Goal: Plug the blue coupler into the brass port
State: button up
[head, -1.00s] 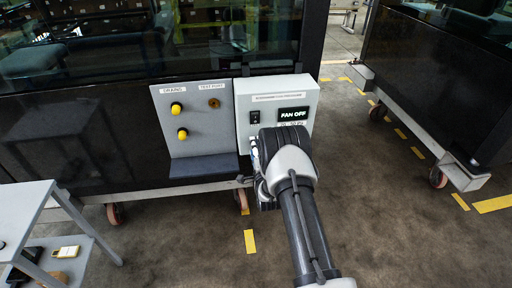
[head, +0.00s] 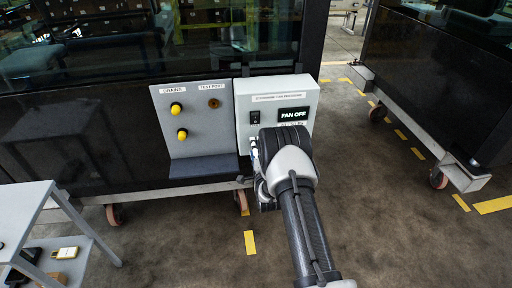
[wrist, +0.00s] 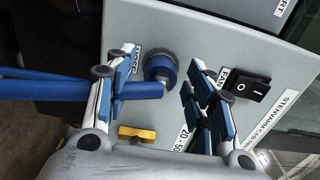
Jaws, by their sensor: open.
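The blue coupler (wrist: 160,68) sits against the grey box face in the wrist view, with a blue hose (wrist: 40,88) running from it to the left. My gripper (wrist: 166,58) is open, with one blue-padded finger on each side of the coupler. The left finger crosses in front of the hose. I cannot tell whether either finger touches the coupler. In the head view my gripper (head: 255,157) is mostly hidden behind my arm, at the lower front of the box. The brass port (head: 214,103) is on the grey panel to the left, under the TEST PORT label.
The control box (head: 243,105) has a FAN OFF display (head: 293,114) and a black rocker switch (wrist: 241,85), close to my right finger. Two yellow drain knobs (head: 176,109) stick out of the left panel above a dark ledge (head: 203,166). A grey cart (head: 30,200) stands lower left.

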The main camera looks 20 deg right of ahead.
jog(key=shift+c, duration=0.5)
grip_shut()
dwell(0.5)
jog(key=shift+s, duration=0.15)
jog(key=shift+p+v, duration=0.6)
jog(key=shift+v, duration=2.3)
jog(key=shift+r, duration=0.1)
